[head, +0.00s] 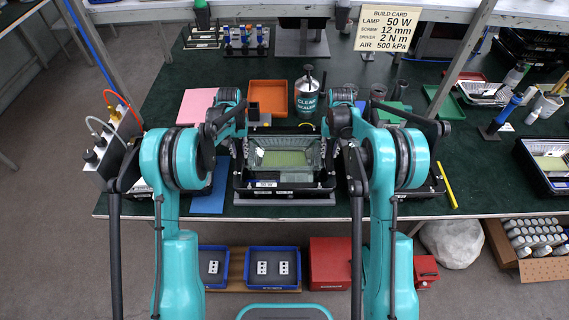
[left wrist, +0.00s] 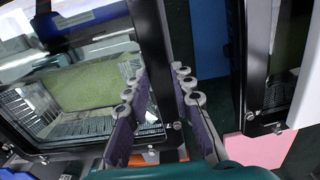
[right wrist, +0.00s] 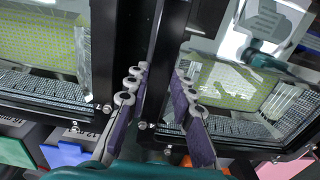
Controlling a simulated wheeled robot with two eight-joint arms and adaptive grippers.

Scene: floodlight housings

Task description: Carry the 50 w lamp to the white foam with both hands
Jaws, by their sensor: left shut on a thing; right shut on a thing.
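The 50 W lamp (head: 284,158), a black-framed floodlight with a glass front and a yellow-green panel, is at the front middle of the table, labelled on its near edge. My left gripper (left wrist: 157,84) is shut on its left frame edge. My right gripper (right wrist: 162,78) is shut on its right frame edge. The lamp's glass shows in the left wrist view (left wrist: 80,90) and the right wrist view (right wrist: 235,90). A grey slab (head: 285,201) shows below its near edge; I cannot tell whether they touch. I cannot make out a white foam for certain.
Another lamp (right wrist: 45,50) stands close to the right; one (left wrist: 270,70) stands to the left. A blue mat (head: 207,201) lies front left. Behind are a pink mat (head: 196,106), an orange tray (head: 268,96) and a sealer can (head: 307,96). A yellow stick (head: 447,186) lies right.

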